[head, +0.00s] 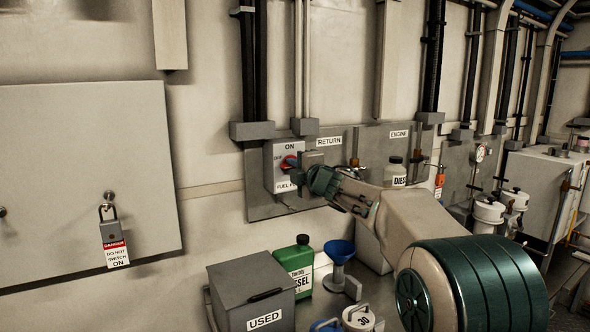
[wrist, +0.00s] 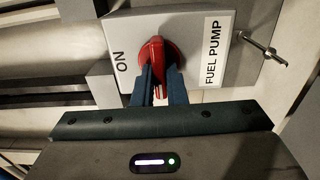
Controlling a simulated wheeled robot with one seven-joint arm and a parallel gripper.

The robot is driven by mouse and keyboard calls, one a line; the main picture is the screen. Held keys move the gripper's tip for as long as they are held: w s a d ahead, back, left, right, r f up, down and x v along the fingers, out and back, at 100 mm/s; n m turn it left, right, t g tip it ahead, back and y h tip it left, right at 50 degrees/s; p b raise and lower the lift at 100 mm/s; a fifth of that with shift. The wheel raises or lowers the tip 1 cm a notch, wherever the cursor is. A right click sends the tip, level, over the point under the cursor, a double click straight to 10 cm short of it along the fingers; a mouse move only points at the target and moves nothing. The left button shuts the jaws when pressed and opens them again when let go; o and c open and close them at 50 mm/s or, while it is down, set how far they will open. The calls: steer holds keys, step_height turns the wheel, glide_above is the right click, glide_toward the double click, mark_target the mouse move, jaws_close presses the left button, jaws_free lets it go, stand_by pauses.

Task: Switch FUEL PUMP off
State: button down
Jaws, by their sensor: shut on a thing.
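The FUEL PUMP switch box (head: 283,165) is a pale panel on the wall, with ON at the top, a small OFF at the left and FUEL PUMP at the bottom. Its red rotary handle (wrist: 158,52) shows in the wrist view between the ON and FUEL PUMP labels, its long side crossing the line between them. My gripper (wrist: 158,82) is shut on the handle, a blue finger on each side. In the head view my gripper (head: 298,164) hides part of the red handle (head: 288,161). The OFF label is hidden in the wrist view.
A RETURN label and an ENGINE panel (head: 399,147) are to the right of the switch. Below stand a green bottle (head: 297,265), a blue funnel (head: 340,253) and a grey USED box (head: 250,292). A padlocked panel (head: 80,180) is at the left.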

steer(key=c, duration=1.5)
jaws_free()
steer(key=shift+o, duration=0.2)
steer(key=b+v, duration=0.1)
steer(key=v, duration=1.3)
steer(key=shift+b, duration=0.3)
steer(key=shift+w, duration=0.1)
